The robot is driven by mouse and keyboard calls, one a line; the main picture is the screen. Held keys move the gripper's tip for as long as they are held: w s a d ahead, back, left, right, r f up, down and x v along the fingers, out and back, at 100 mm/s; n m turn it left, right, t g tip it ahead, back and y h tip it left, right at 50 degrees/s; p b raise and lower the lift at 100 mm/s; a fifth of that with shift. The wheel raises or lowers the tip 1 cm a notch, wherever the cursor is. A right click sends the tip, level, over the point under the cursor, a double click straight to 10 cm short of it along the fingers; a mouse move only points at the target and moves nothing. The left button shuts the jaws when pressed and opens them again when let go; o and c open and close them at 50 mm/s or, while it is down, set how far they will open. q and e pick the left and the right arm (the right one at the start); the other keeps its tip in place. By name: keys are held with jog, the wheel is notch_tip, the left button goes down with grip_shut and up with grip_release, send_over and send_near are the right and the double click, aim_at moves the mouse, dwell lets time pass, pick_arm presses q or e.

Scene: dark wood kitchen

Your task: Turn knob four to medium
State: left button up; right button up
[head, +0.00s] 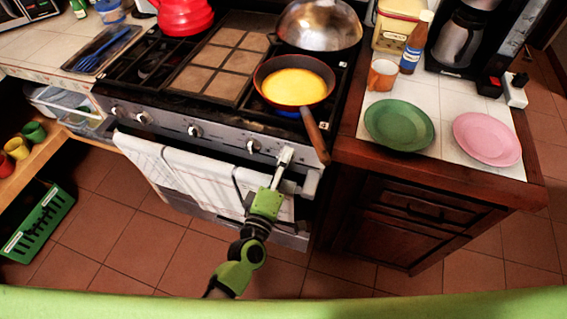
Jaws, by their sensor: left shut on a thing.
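My left gripper (286,156) is at the right end of the stove's front panel. It is shut on a stove knob there, and the fingers hide most of that knob, so its setting cannot be read. Another knob (254,146) is just left of the gripper, and a further one (195,131) sits near the middle of the panel. Two more knobs (143,118) are at the panel's left end. The stove (225,141) has a frying pan (320,99) with yellow food above the gripper. My right gripper is not in view.
The pan's wooden handle (316,136) sticks out past the stove front, close right of the gripper. White towels (190,180) hang on the oven handle below. A metal wok or lid (318,25) and red kettle (184,17) are behind. Green and pink plates (399,125) stand on the right counter.

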pick_arm(q)
jog(key=shift+n+b, duration=0.3)
jog(key=shift+n, duration=0.9)
jog(key=o, duration=1.1)
